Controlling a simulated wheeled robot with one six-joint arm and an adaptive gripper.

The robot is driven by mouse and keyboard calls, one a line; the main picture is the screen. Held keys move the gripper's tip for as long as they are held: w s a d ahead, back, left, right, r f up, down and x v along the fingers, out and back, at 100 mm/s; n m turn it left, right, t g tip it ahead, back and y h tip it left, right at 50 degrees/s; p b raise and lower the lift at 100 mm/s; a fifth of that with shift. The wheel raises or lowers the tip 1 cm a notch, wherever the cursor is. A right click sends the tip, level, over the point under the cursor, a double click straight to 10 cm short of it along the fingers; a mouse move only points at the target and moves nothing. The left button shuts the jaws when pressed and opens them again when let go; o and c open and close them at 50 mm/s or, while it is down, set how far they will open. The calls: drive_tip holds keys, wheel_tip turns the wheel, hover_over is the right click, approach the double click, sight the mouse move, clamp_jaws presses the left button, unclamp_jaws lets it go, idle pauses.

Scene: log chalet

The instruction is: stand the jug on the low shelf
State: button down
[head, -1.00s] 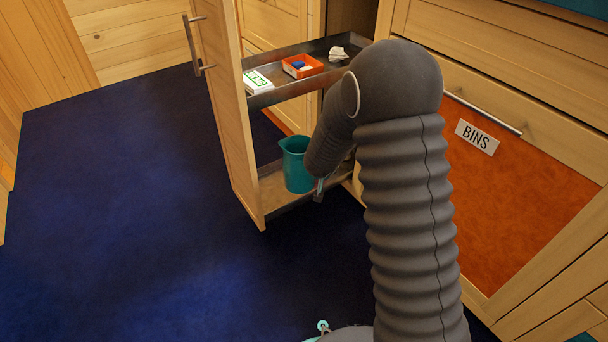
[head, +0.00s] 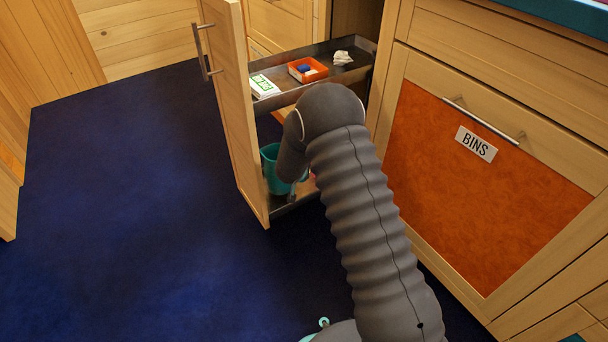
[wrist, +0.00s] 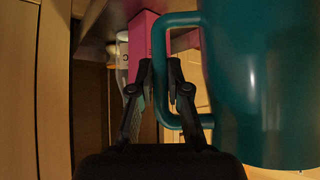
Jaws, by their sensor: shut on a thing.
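The jug (head: 272,172) is teal with a side handle and looks upright. It is at the lower level of the pull-out unit, just over or on the low shelf (head: 289,206); I cannot tell whether its base touches. The jug also fills the right of the wrist view (wrist: 265,85). My gripper (wrist: 160,68) is shut on the jug's handle, with the handle's upright bar between its fingers. In the head view my arm hides part of the jug and most of the gripper.
The upper tray (head: 333,80) holds a green-and-white box (head: 264,86), an orange bin (head: 307,69) and a crumpled white thing (head: 342,58). The wrist view shows a pink box (wrist: 140,42) and a pale container (wrist: 122,60) beyond the fingers. Open blue floor lies left.

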drive_tip(key=shift+f, duration=1.2)
drive_tip(key=c, duration=1.2)
unclamp_jaws()
drive_tip(key=shift+f, duration=0.1)
drive_tip(key=shift+o, duration=0.2)
drive_tip(key=shift+s, duration=0.1)
drive_tip(key=v, duration=1.2)
drive_tip(key=shift+b, duration=0.4)
